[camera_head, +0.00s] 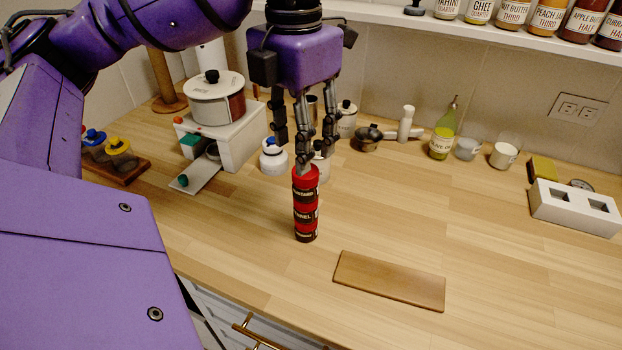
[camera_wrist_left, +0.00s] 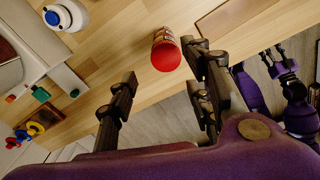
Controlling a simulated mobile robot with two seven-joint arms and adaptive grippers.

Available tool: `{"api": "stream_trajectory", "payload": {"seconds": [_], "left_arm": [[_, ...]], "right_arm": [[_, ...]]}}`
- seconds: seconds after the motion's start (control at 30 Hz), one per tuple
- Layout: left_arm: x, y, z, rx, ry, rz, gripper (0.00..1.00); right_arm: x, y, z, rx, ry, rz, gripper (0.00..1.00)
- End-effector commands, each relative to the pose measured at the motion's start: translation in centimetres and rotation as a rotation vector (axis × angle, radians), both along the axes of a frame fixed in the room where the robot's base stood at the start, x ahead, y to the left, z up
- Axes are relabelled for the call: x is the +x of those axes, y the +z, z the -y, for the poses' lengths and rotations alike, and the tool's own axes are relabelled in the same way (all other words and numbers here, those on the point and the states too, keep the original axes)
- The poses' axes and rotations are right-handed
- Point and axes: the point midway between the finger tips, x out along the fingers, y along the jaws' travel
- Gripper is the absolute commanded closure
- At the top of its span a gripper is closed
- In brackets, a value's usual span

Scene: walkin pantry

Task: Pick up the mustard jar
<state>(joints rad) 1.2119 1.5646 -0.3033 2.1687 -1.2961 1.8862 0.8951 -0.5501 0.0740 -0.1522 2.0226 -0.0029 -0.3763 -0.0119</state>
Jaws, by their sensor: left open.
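A red stack of small labelled containers (camera_head: 305,212) stands upright on the wooden counter. Its upper label seems to read mustard, so I take the top red jar (camera_head: 306,182) as the mustard jar. Its round red lid (camera_wrist_left: 166,55) also shows in the left wrist view. My left gripper (camera_head: 304,150) points down just above and behind the stack in the head view, open and empty. In the left wrist view, its fingers (camera_wrist_left: 164,68) are spread either side of the lid; contact is unclear. Purple and dark parts of my right arm seem to show at that view's right; its jaws are unclear.
A brown board (camera_head: 389,281) lies right of the stack. A white appliance (camera_head: 235,137) with a pot (camera_head: 217,103) stands at left. A white jar (camera_head: 273,158) and an oil bottle (camera_head: 442,138) stand behind. The counter's middle right is clear.

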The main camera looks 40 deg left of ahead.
Motion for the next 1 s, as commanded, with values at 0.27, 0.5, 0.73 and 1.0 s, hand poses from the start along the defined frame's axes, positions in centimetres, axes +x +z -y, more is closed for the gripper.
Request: {"api": "stream_trajectory", "payload": {"seconds": [0.27, 0.5, 0.73, 1.0], "left_arm": [[0.1, -3.1, 0.1, -0.001, -0.003, -0.004, 0.54], [0.4, -6.6, 0.3, -0.002, -0.003, -0.004, 0.54], [0.4, -7.4, 0.3, -0.003, -0.004, -0.001, 0.54], [0.4, -7.3, 0.3, -0.003, -0.004, -0.001, 0.78]], "right_arm": [[0.1, 0.3, 0.1, -0.001, -0.001, 0.003, 0.60], [0.2, 0.6, 0.1, -0.001, -0.002, 0.006, 0.60], [-0.1, 0.3, 0.1, 0.000, -0.003, -0.002, 0.60], [-0.1, 0.2, 0.1, 0.000, -0.003, -0.002, 0.60]]}}
